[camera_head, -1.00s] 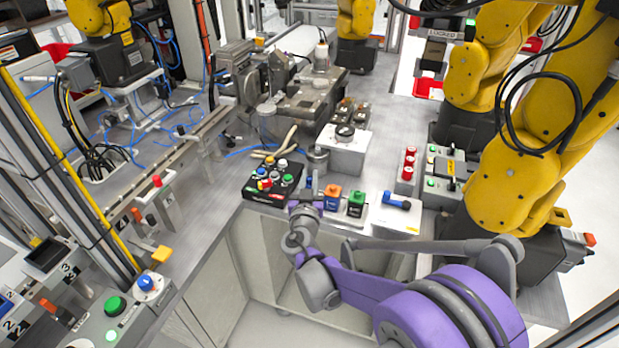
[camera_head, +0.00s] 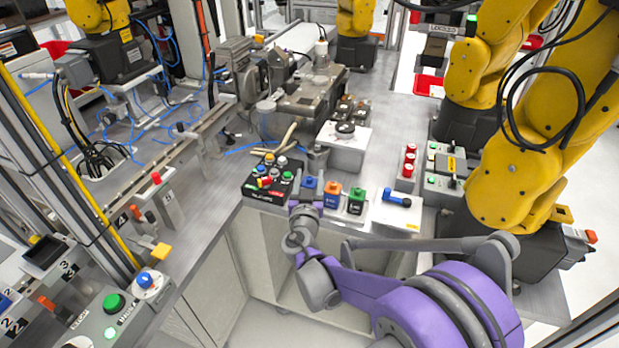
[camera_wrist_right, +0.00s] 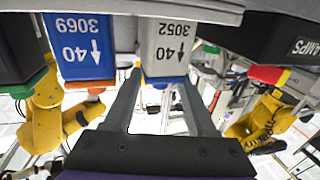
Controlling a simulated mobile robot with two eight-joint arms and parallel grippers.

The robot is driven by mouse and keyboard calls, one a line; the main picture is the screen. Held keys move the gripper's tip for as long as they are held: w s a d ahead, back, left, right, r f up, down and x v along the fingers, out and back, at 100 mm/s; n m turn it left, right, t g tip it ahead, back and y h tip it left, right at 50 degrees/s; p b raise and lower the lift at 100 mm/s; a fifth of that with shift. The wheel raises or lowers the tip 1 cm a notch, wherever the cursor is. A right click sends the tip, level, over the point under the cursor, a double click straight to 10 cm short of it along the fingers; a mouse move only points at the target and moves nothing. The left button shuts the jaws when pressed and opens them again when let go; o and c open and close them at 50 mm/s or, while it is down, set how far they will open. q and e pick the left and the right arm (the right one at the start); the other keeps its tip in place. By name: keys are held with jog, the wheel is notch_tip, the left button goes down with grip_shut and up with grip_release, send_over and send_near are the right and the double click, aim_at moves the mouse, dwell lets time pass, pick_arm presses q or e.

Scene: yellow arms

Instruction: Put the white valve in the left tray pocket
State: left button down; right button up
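In the right wrist view a white block marked 40 and 3052 (camera_wrist_right: 165,50), which I take as the white valve, stands upright at the top middle, with a blue lower edge. My right gripper (camera_wrist_right: 160,88) is open, its two fingers apart near the block's lower edge. I cannot tell whether they touch it. In the head view the right gripper (camera_head: 306,206) is at the front edge of the bench, just before a blue block (camera_head: 309,184). The white valve cannot be made out there. I cannot identify the left tray pocket. My left gripper is out of view.
A blue block marked 3069 (camera_wrist_right: 80,47) is close left of the white one. A black box with coloured knobs (camera_head: 250,187), an orange block (camera_head: 331,194) and a green-topped block (camera_head: 356,200) line the bench edge. A yellow arm (camera_head: 520,165) stands at the right.

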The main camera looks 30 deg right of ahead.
jog(key=v, duration=1)
jog(key=shift+s+a, duration=0.3)
